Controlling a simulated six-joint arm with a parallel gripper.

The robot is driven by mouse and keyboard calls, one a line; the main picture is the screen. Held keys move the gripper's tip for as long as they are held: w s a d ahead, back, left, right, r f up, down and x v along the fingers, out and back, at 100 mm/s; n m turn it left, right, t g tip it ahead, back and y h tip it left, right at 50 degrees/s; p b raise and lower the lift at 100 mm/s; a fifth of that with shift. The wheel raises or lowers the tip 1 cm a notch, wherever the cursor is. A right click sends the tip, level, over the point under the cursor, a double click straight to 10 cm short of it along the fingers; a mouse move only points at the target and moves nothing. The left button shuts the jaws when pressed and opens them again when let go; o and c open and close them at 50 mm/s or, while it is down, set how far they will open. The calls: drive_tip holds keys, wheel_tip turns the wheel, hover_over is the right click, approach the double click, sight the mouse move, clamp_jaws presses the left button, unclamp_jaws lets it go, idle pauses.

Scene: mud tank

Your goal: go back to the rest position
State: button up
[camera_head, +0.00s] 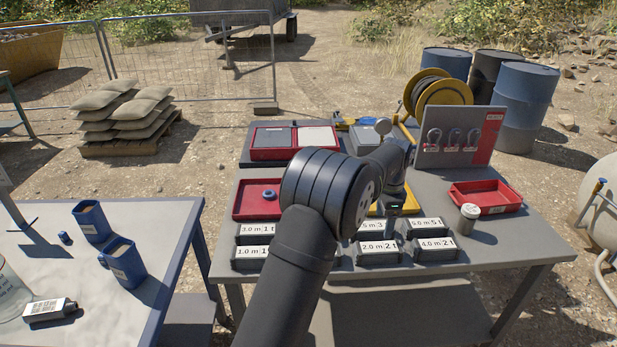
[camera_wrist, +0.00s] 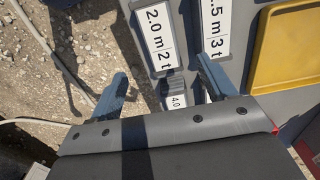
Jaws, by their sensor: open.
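My gripper (camera_wrist: 163,84) is open in the wrist view, its two blue-grey fingers spread apart. It points down over the labelled dark boxes. The box marked 2.0 m 2 t (camera_wrist: 158,37) and the one ending 5 m 3 t (camera_wrist: 215,25) lie beyond the fingertips. A label reading 4.0 (camera_wrist: 175,101) shows between the fingers, partly hidden by the gripper body. I see nothing clearly clamped. In the head view my arm reaches across the grey table (camera_head: 470,258), with its wrist above the boxes. My arm hides part of the box row.
A yellow tray (camera_wrist: 287,48) lies beside the boxes. Another red tray (camera_head: 258,199) lies left. A second table (camera_head: 103,312) holds blue containers (camera_head: 124,262).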

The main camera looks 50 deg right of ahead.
sight(379, 247)
wheel_tip(379, 247, down, 12)
drive_tip(key=shift+f, duration=0.1)
wheel_tip(379, 247, up, 3)
drive_tip(key=shift+f, duration=0.1)
drive_tip(key=shift+r, duration=0.65)
